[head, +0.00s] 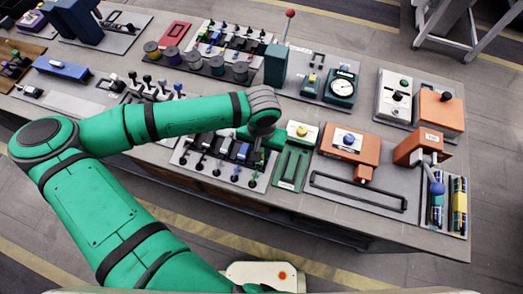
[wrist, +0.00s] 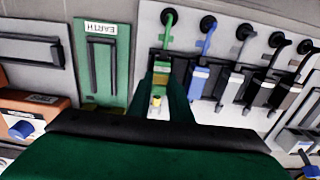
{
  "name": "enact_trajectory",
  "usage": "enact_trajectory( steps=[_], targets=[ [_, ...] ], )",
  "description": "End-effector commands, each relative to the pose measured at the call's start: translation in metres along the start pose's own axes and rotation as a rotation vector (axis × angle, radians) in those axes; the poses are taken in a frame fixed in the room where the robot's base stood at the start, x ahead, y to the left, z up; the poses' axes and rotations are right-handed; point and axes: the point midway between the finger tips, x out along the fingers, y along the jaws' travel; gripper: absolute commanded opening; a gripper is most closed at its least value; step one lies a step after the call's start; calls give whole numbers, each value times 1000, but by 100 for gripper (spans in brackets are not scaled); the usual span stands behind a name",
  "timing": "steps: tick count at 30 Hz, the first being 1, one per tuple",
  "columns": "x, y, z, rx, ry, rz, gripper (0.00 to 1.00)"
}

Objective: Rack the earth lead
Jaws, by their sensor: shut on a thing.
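The earth lead (wrist: 167,38) has a green cable running from a black round socket to a green plug with a pale, yellowish end. My gripper (wrist: 164,85) is shut around this plug. In the head view my gripper (head: 259,153) is over the right end of the grey lead panel (head: 193,157), and the earth lead is largely hidden behind it. The green rack labelled EARTH (wrist: 119,82), with a long dark upright frame on it, is beside my gripper, to the left in the wrist view. In the head view the green rack (head: 279,183) is just right of my gripper.
Blue (wrist: 200,78), grey and black leads hang in a row beside the earth lead, close to my gripper. An orange box with a blue knob (head: 349,142) and a black rail (head: 357,193) stand right of the green rack.

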Motion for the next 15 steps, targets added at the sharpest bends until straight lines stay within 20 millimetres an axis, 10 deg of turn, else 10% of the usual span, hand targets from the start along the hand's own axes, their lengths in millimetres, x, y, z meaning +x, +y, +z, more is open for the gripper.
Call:
enact_trajectory(
  steps=[8,9,11,15],
  targets=[
    [0,0,0,0,0,0,0],
    [0,0,0,0,0,0,25],
    [0,0,0,0,0,0,40],
    [0,0,0,0,0,0,40]
  ],
)
